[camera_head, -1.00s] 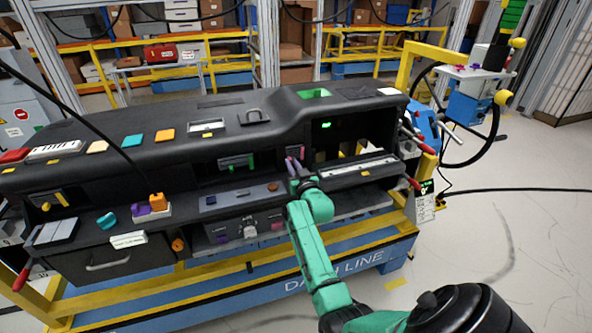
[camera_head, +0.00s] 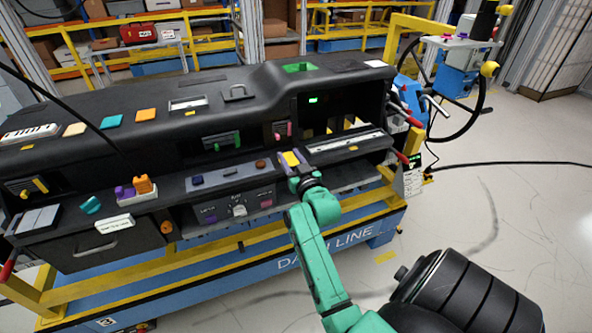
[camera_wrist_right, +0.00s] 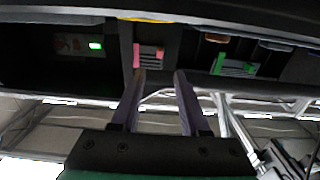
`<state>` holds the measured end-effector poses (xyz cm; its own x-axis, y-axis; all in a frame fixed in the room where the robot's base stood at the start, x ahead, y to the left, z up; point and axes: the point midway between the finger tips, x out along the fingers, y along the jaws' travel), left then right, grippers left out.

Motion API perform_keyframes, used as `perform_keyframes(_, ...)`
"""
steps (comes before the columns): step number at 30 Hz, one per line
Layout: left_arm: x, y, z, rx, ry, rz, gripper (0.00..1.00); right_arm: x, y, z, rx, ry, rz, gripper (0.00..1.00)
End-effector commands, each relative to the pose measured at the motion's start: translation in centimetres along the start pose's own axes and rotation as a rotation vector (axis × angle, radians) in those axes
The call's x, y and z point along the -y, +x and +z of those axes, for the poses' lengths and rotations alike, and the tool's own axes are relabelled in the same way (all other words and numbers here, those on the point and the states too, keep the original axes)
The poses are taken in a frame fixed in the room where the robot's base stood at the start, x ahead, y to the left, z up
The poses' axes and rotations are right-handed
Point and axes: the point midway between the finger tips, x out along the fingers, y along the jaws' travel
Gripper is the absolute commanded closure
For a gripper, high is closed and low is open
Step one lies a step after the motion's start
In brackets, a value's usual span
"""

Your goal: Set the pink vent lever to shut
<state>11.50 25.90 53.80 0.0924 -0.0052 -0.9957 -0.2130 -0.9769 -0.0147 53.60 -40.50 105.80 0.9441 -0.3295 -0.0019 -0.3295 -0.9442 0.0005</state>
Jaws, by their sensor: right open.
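The pink vent lever (camera_head: 289,128) is on the right side of a small dark vent (camera_head: 280,131) in the dashboard, left of the opening with the green display. In the right wrist view the pink lever (camera_wrist_right: 136,56) is on the vent's left side, with slats (camera_wrist_right: 150,53) beside it. My right gripper (camera_head: 291,160) is open and empty, in front of and below the vent. In the right wrist view its two purple fingers (camera_wrist_right: 160,76) point toward the vent, apart from each other; whether one touches the lever cannot be told. My left gripper is not in view.
A vent with a green lever (camera_head: 222,141) is to the left. A green display (camera_head: 313,100) glows in the recess to the right. A shelf with buttons (camera_head: 228,174) runs below the vents. A yellow label (camera_head: 290,157) shows near the fingers.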

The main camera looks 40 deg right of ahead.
Motion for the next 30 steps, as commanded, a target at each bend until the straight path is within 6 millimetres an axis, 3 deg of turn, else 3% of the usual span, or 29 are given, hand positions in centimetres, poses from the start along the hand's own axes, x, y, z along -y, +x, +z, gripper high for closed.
perform_keyframes(3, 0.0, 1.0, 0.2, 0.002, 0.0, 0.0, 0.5, 0.0, -3.1, 0.4, 0.002, 0.0, 0.0, 0.55)
perform_keyframes(7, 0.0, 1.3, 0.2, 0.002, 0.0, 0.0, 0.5, 0.0, -5.0, 0.2, 0.001, 0.0, 0.0, 0.55)
perform_keyframes(25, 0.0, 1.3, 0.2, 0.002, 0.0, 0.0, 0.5, 0.1, -5.4, 0.1, 0.001, 0.0, -0.001, 0.55)
perform_keyframes(28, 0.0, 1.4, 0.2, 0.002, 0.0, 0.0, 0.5, 1.0, -5.1, 2.3, 0.044, -0.002, -0.022, 0.55)
perform_keyframes(30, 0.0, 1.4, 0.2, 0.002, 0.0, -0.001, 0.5, 2.4, -5.0, 6.2, 0.12, -0.006, -0.056, 0.55)
